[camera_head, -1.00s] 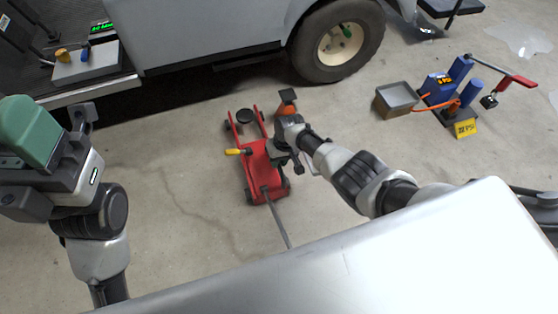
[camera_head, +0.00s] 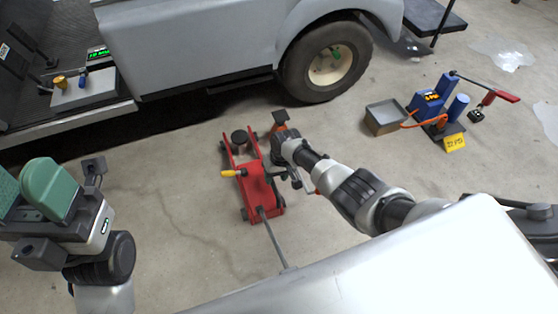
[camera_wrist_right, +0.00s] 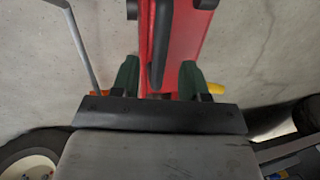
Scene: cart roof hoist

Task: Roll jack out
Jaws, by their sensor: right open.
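The red floor jack (camera_head: 262,192) stands on the concrete beside the vehicle. Its round dark saddle (camera_head: 239,137) is toward the vehicle, a yellow grip (camera_head: 232,173) sticks out on its left, and a grey handle (camera_head: 273,240) slopes toward me. My right gripper (camera_head: 290,172) is at the jack's right side. In the right wrist view, its green fingers (camera_wrist_right: 158,78) are apart, with the red jack body (camera_wrist_right: 178,40) showing between and beyond them; I cannot tell whether they touch it. My left gripper (camera_head: 25,190) is at the left edge, its green fingers apart, away from the jack.
The grey vehicle's wheel (camera_head: 328,62) and sill are behind the jack. An orange object with a dark top (camera_head: 280,118) is beside the jack's far end. A grey tray (camera_head: 385,117) and a blue pump unit (camera_head: 428,102) stand at right. Floor left of the jack is clear.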

